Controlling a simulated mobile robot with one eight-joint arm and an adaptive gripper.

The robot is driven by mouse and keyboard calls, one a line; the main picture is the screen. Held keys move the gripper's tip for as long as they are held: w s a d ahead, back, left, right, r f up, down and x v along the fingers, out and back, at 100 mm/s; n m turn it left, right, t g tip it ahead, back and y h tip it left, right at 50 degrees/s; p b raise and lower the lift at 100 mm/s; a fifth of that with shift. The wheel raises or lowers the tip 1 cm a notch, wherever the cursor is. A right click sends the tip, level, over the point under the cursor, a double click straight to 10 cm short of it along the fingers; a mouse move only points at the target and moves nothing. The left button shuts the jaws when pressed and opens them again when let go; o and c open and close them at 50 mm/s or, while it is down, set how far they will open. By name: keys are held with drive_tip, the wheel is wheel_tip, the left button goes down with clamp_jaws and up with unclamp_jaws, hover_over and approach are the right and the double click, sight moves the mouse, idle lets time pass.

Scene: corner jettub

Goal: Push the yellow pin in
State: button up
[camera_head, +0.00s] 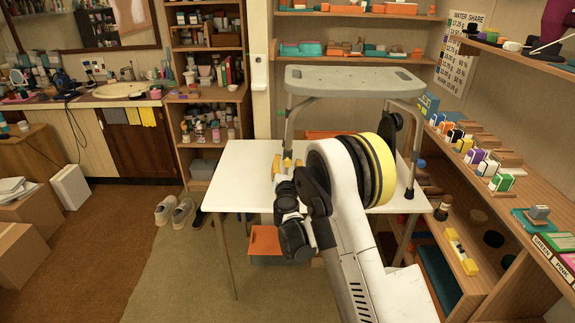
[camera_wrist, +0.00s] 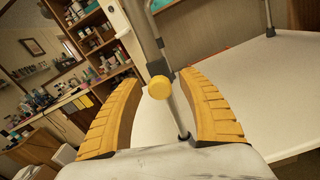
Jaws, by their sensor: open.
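The yellow pin (camera_wrist: 159,87) is a round yellow knob on a grey metal leg (camera_wrist: 146,40) of the shower bench. In the head view the pin (camera_head: 287,162) is a small yellow spot at the left front leg. My gripper (camera_wrist: 166,80) has two yellow ribbed fingers, spread apart, with the pin showing between them. Nothing is held. In the head view my gripper (camera_head: 286,165) is close to the pin. I cannot tell whether it touches the pin. The bench seat (camera_head: 350,80) is grey, above the white table.
The bench stands on a white table (camera_head: 236,170), with free surface left of my gripper. An orange bin (camera_head: 266,242) is below the table. A wooden shelf with small boxes (camera_head: 474,156) runs along the right. Shoes (camera_head: 175,212) lie on the floor at left.

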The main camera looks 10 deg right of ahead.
clamp_jaws()
drive_tip(key=shift+x, duration=0.8)
unclamp_jaws()
drive_tip(key=shift+s, duration=0.1)
drive_tip(key=v, duration=1.2)
